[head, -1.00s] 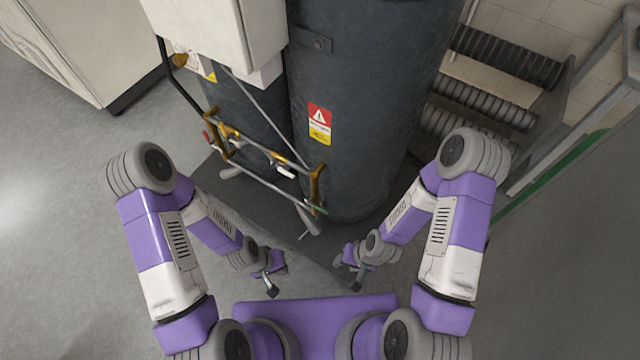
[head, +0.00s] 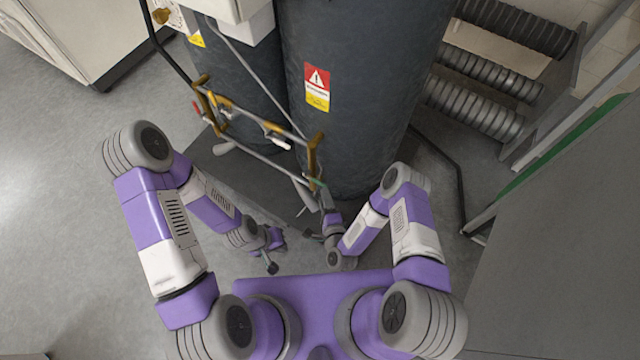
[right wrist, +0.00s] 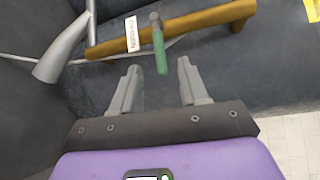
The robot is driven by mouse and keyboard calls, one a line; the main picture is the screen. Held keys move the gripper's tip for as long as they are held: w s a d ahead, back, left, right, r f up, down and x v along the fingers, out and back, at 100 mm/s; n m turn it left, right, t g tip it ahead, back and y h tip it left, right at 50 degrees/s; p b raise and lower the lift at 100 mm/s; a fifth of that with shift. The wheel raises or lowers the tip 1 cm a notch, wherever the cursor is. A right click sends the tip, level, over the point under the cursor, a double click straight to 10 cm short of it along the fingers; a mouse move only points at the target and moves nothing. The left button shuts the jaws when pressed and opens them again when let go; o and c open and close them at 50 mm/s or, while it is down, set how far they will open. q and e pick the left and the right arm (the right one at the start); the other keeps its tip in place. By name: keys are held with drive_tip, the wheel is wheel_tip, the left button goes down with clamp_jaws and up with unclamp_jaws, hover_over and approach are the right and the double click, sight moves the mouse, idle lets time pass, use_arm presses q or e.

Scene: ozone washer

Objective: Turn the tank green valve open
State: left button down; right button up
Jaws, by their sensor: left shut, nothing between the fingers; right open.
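The green valve handle (right wrist: 159,52) sits on a brass pipe (right wrist: 205,20) in the right wrist view, pointing down toward me. In the head view the green handle (head: 319,183) is small, at the lower end of the right-hand brass fitting in front of the dark tank (head: 350,130). My right gripper (right wrist: 157,66) is open; its two fingers lie either side of the handle's line, and the handle's tip reaches near the gap. I cannot tell whether they touch it. My left gripper (head: 270,266) is shut and empty, low and away from the pipes.
A red-handled valve (head: 197,108) and a white tag (head: 277,143) are on the same pipework. A grey pipe end (right wrist: 50,66) stands left of the right gripper. Ribbed grey cylinders (head: 475,110) are at the right. The floor at left is clear.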

sight(320, 182)
drive_tip(key=b+x, duration=0.2)
drive_tip(key=x, duration=0.5)
clamp_jaws()
